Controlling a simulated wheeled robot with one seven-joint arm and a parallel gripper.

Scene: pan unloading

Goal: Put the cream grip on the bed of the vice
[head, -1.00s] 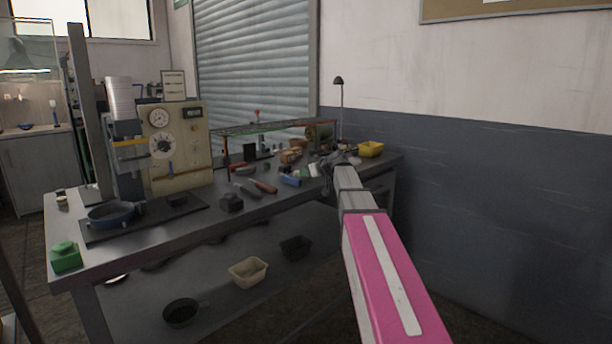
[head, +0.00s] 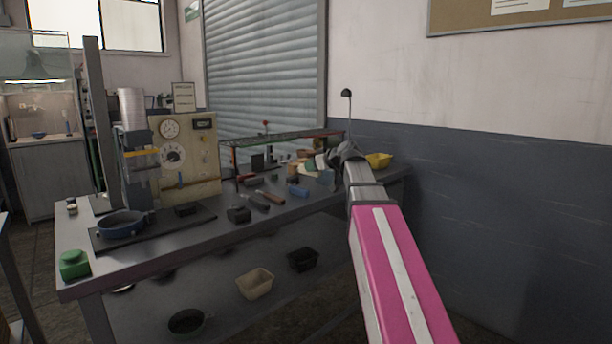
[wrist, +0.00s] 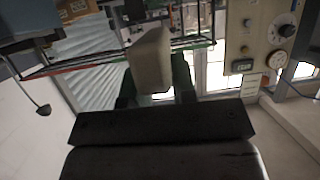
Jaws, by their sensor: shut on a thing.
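My gripper (wrist: 156,88) is shut on the cream grip (wrist: 152,62), a pale rounded block between its dark green fingers in the wrist view, which is upside down. In the head view my gripper (head: 318,161) is over the far right part of the bench, small and partly mixed with the clutter behind it. The grip appears held clear of the bench top. I cannot make out the vice or its bed with certainty in either view.
A wire rack (head: 275,139) stands behind. The front bench edge is mostly clear.

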